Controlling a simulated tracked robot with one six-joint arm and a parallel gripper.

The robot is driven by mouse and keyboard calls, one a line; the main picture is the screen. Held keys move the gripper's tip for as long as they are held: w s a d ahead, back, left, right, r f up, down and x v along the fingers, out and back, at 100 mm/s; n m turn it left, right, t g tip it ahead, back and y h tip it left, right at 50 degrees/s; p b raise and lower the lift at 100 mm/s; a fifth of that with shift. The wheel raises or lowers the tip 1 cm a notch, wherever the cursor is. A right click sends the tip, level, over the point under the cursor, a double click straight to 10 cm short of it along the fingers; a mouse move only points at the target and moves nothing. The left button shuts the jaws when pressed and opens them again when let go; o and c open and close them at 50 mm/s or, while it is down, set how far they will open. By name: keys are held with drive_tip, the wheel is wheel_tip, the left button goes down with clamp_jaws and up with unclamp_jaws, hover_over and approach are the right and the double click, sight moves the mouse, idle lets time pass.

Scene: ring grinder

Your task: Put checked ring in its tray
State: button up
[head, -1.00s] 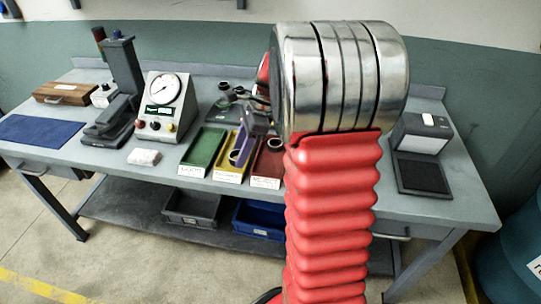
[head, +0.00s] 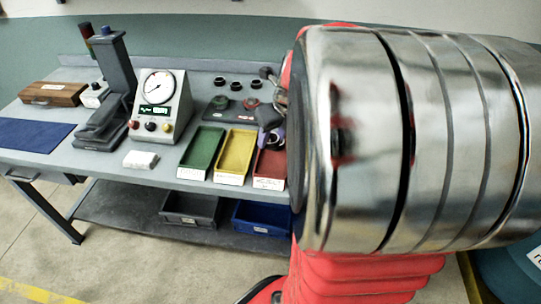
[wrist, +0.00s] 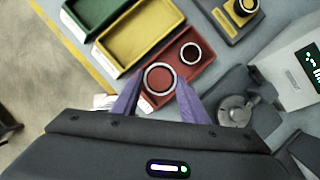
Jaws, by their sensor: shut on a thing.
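My gripper (head: 270,143), with purple fingers, is over the red tray (head: 272,163). In the wrist view my gripper (wrist: 158,80) is shut on a ring (wrist: 147,83) with a bright rim, one finger at each side. That held ring is over the label end of the red tray (wrist: 206,62); I cannot tell whether it touches the floor. A second ring (wrist: 190,45) lies farther back in the same tray. The yellow tray (head: 236,155) and the green tray (head: 202,150) stand to the left and look empty. Their label words are too small to read.
A dial gauge box (head: 158,105) and a dark stand (head: 118,75) are left of the trays. Several dark rings (head: 220,82) stand behind. A white cloth (head: 140,159) lies in front. My arm hides the right side of the bench.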

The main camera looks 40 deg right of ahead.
drive_tip(key=shift+s+d, duration=0.15)
drive_tip(key=shift+d, duration=0.05)
hover_over(271, 166)
drive_tip(key=s, duration=0.2)
drive_tip(key=shift+w+a+f, duration=0.1)
drive_tip(key=shift+f, duration=1.45)
drive_tip(key=shift+w+a+f, duration=0.1)
drive_tip(key=shift+f, duration=1.45)
drive_tip(key=shift+s+f, duration=0.1)
drive_tip(key=shift+f, duration=1.75)
drive_tip(key=o, duration=0.9)
drive_tip(key=shift+f, duration=0.1)
drive_tip(key=shift+o, duration=0.2)
